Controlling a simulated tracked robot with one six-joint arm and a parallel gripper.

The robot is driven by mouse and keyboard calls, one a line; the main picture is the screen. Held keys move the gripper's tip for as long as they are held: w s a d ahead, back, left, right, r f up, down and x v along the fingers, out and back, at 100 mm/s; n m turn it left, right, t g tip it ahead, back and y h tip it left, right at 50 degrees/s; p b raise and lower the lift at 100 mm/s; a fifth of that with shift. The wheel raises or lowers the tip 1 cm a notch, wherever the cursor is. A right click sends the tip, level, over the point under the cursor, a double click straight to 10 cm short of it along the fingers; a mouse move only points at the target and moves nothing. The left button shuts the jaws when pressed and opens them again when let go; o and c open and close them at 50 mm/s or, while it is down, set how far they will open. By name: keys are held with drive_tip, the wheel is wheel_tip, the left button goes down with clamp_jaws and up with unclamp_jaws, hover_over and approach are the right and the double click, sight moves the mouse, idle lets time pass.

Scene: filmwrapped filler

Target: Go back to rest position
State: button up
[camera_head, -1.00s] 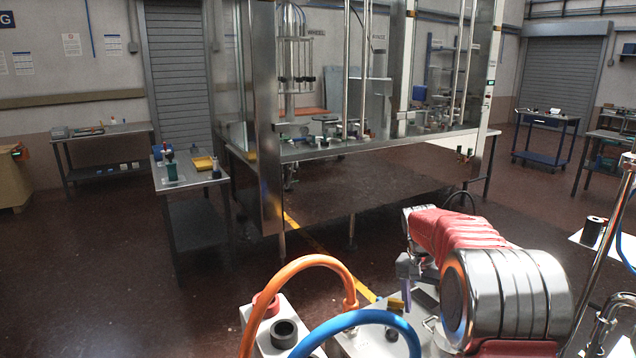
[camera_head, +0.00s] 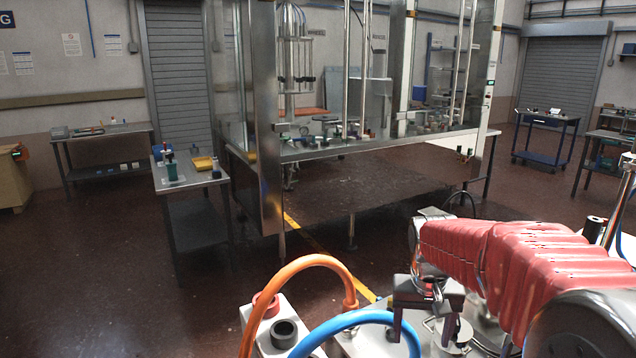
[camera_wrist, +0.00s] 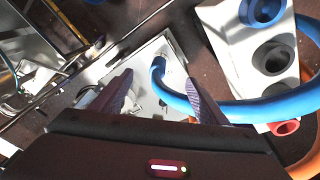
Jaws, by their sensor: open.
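My gripper (camera_head: 421,318) hangs at the end of my red-sleeved arm at the lower right of the head view, above a light metal plate. No held thing is visible.
A blue hose (camera_head: 345,322) and an orange hose (camera_head: 290,270) arch beside the arm, by a white block with round ports (camera_wrist: 255,65). A large machine (camera_head: 268,120) stands ahead. A side table (camera_head: 190,183) is at left.

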drive_tip(key=s+a+r+n+t, duration=0.1)
drive_tip(key=s+a+r+t, duration=0.1)
drive_tip(key=s, duration=0.8)
drive_tip(key=s+a+r+n+t+y, duration=0.1)
drive_tip(key=s+a+r+t, duration=0.1)
drive_tip(key=s, duration=0.9)
drive_tip(key=shift+s+a+r, duration=0.3)
drive_tip(key=shift+a+r, duration=0.5)
drive_tip(key=shift+a, duration=0.2)
drive_tip(key=shift+c, duration=0.6)
